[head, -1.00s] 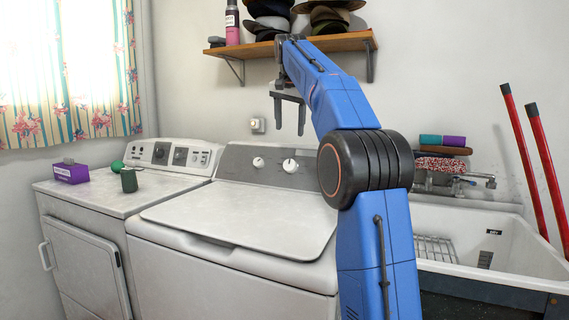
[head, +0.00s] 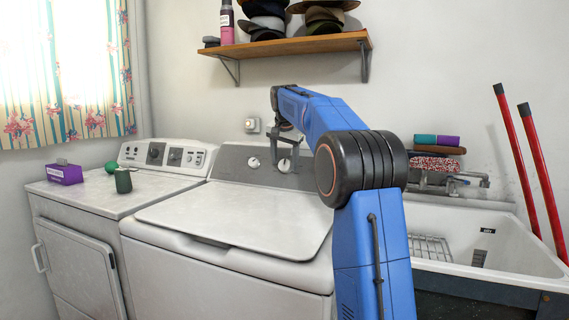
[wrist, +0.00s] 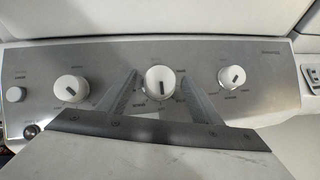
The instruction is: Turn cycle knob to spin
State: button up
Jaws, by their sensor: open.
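The washer's grey control panel (head: 228,160) stands at the back of the white top-loading washer. In the wrist view it carries a white middle knob (wrist: 159,85), a white knob on the left (wrist: 71,88) and another on the right (wrist: 231,77), each with a dark pointer mark. The label text is too small to read. My gripper (head: 284,156) is open at the panel. In the wrist view its fingers (wrist: 160,84) reach to either side of the middle knob; whether they touch it I cannot tell. In the head view the left knob (head: 254,163) shows beside my gripper.
A wooden shelf (head: 290,46) with hats hangs above. A utility tub (head: 500,244) is at the right.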

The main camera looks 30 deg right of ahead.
jog(key=shift+w+f, duration=0.1)
jog(key=shift+f, duration=0.2)
jog(key=shift+c, duration=0.7)
jog(key=c, duration=0.9)
